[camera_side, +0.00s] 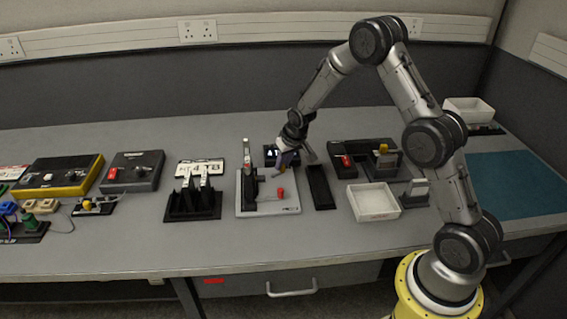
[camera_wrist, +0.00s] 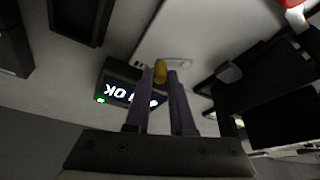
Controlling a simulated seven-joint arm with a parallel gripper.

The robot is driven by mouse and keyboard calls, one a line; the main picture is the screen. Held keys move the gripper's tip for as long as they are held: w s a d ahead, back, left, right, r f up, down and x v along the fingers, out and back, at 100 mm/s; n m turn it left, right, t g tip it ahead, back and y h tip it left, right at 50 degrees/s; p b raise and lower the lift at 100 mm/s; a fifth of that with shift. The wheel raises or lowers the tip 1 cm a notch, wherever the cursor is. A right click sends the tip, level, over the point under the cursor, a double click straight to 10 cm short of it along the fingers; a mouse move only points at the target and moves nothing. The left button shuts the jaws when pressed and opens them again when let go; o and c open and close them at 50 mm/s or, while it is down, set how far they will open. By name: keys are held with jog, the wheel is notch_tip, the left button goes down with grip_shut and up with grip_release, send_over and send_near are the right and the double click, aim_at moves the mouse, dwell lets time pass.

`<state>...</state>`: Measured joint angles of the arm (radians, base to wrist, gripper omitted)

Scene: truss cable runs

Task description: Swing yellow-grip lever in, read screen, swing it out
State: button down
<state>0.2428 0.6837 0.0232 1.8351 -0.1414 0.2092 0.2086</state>
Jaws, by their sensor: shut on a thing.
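My gripper (camera_side: 281,170) reaches down over the right part of a pale fixture plate (camera_side: 268,208). In the wrist view my gripper (camera_wrist: 166,72) has its fingers closed on the yellow grip (camera_wrist: 160,66) of the lever; only the grip's end shows between the fingertips. The lever's arm is mostly hidden. The screen (camera_wrist: 117,92) is a dark box behind the fingers, lit with white text that reads OK upside down, partly covered by a finger, with a green light at its corner. In the side view the screen (camera_side: 270,153) stands behind the plate.
A black upright post (camera_side: 249,188) and a red knob (camera_side: 280,193) are on the plate. A black tray (camera_side: 320,187) and a white bin (camera_side: 374,201) are to the right. A black rack (camera_side: 192,203) stands to the left. The table front is clear.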

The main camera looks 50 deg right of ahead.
jog(key=shift+w+d+n+y, duration=0.1)
jog(key=shift+w+n+y, duration=0.25)
jog(key=shift+n, duration=0.55)
jog(key=shift+s, duration=0.1)
jog(key=c, duration=0.8)
grip_release()
jog(key=shift+o, duration=0.2)
jog(key=v, duration=1.3)
jog(key=shift+s+r, duration=0.15)
jog(key=shift+r, duration=0.25)
